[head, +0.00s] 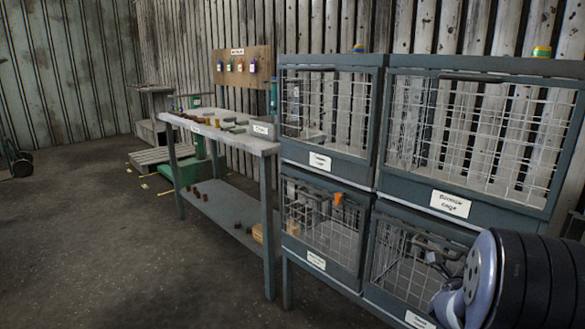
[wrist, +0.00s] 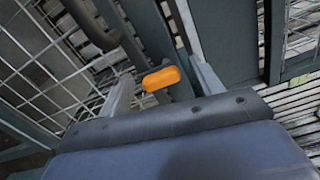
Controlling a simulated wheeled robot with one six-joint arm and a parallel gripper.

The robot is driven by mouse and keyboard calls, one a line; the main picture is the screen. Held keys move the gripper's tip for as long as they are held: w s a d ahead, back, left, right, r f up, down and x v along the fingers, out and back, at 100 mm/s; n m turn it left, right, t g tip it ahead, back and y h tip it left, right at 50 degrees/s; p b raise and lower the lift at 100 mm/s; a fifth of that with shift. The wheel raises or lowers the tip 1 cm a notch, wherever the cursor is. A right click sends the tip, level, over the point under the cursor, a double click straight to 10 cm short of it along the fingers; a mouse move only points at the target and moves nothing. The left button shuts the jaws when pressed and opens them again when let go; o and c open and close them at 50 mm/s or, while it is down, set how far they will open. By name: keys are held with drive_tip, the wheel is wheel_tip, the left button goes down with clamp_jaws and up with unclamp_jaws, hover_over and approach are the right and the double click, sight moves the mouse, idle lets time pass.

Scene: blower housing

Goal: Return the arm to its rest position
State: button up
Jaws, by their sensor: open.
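My arm (head: 515,282) shows at the lower right of the head view, in front of the lower right cage. My gripper's jaws are out of sight or hidden in that view. In the wrist view my gripper (wrist: 163,82) appears as a dark blue-grey body with two pale fingers spread apart. A small orange piece (wrist: 161,78) shows between the fingers in the picture; I cannot tell its depth, and nothing is clearly gripped. Wire mesh and grey frame bars lie close beyond the fingers.
A stack of grey wire cages (head: 330,110) with white labels fills the right. An orange item (head: 338,199) shows at the lower left cage. A workbench (head: 222,135) with small parts stands left of them, below a pegboard (head: 241,65). The floor (head: 90,250) at left is clear.

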drive_tip(key=m+b, duration=0.2)
drive_tip(key=m, duration=0.3)
drive_tip(key=s+a+m+b, duration=0.1)
drive_tip(key=m+b, duration=0.2)
drive_tip(key=m, duration=0.2)
drive_tip(key=a+r+m+b, duration=0.1)
drive_tip(key=m+b, duration=0.2)
drive_tip(key=m, duration=0.3)
drive_tip(key=shift+s, duration=0.15)
idle(0.3)
